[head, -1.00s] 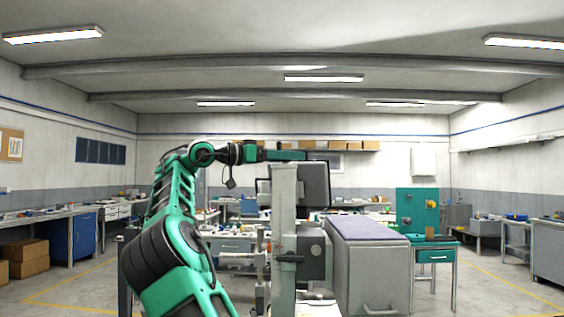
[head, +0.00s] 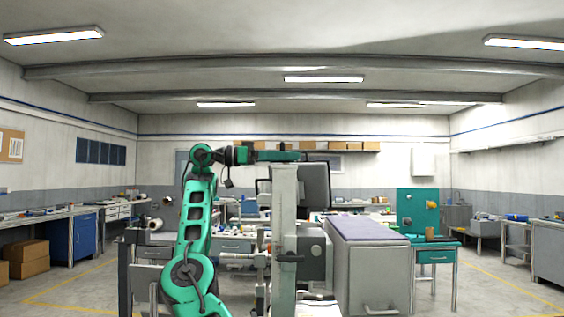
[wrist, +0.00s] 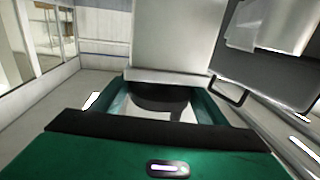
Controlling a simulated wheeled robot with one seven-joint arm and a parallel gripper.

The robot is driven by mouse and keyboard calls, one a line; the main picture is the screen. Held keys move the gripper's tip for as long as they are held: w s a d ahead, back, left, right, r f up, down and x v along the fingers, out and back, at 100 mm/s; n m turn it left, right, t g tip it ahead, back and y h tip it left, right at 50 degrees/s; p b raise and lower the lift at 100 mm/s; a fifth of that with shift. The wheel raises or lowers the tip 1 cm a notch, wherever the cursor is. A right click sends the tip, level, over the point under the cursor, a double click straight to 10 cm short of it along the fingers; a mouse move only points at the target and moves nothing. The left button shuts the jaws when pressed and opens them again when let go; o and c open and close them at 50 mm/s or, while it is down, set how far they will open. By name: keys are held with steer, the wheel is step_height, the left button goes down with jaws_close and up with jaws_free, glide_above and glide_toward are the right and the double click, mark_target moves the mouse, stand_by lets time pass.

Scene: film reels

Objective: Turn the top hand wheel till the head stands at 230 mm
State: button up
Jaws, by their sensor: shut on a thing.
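A tall pale grey column (head: 284,215) stands in the middle of the head view, with a grey box-like head (head: 312,254) on its right side. My gripper (head: 298,156) reaches in from the left, level, at the column's top. In the wrist view my green gripper (wrist: 160,108) has its fingers either side of a dark rounded piece (wrist: 158,95), and it is shut on it. This looks like part of the top hand wheel; the rest of the wheel is hidden. No scale figure is legible, so I cannot tell the head's height.
A dark monitor (head: 316,185) stands close right of the column top. A long grey cabinet with a purple top (head: 366,229) is to the right, and a green panel bench (head: 418,212) beyond it. Clear floor lies farther right.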

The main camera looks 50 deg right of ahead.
steer(key=shift+w+f+g, duration=0.1)
steer(key=shift+w+g, duration=0.1)
steer(key=shift+g, duration=0.1)
stand_by(0.4)
steer(key=o, duration=1.1)
steer(key=shift+w+d+f, duration=0.1)
steer(key=shift+w, duration=0.05)
steer(key=shift+c, duration=0.2)
